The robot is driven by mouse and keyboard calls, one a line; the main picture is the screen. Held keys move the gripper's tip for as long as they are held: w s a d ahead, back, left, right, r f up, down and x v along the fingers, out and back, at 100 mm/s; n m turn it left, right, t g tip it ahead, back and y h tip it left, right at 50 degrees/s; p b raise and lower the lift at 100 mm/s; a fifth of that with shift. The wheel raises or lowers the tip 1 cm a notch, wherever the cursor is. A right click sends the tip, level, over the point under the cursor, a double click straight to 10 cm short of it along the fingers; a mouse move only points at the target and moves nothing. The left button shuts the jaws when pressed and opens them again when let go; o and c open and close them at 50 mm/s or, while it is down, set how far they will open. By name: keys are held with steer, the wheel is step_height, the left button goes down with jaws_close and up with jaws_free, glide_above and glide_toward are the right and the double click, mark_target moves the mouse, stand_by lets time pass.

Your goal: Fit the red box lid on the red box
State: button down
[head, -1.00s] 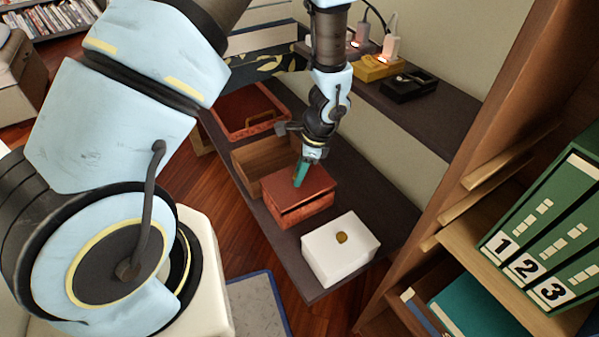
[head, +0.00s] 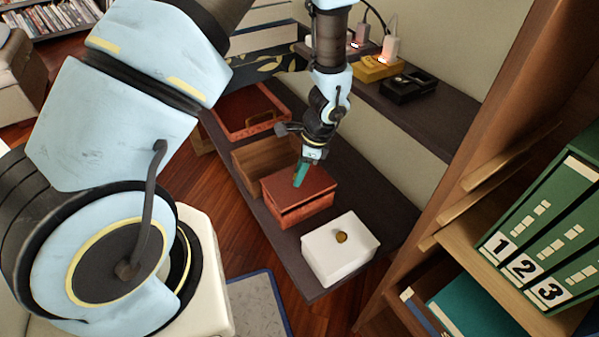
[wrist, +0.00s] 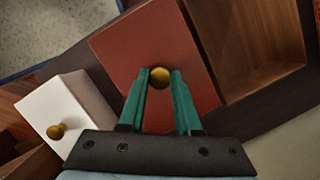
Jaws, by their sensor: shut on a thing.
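The red box lid (head: 318,184) is a flat, dark red square with a small gold knob (wrist: 160,77). It lies over the red box (head: 306,213), whose mottled red side shows below it in the head view. In the wrist view the lid (wrist: 140,45) fills the middle and hides the box.
A white box (head: 338,258) with a gold knob stands close in front on the dark shelf (head: 300,280). Green binders (head: 545,235) stand at the right.

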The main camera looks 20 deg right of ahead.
mark_target(310, 182)
steer(key=shift+f+b, duration=0.7)
steer(key=shift+f, duration=0.35)
steer(key=c, duration=0.5)
jaws_free()
steer(key=p+v, duration=0.1)
steer(key=v, duration=1)
steer(key=shift+p, duration=0.3)
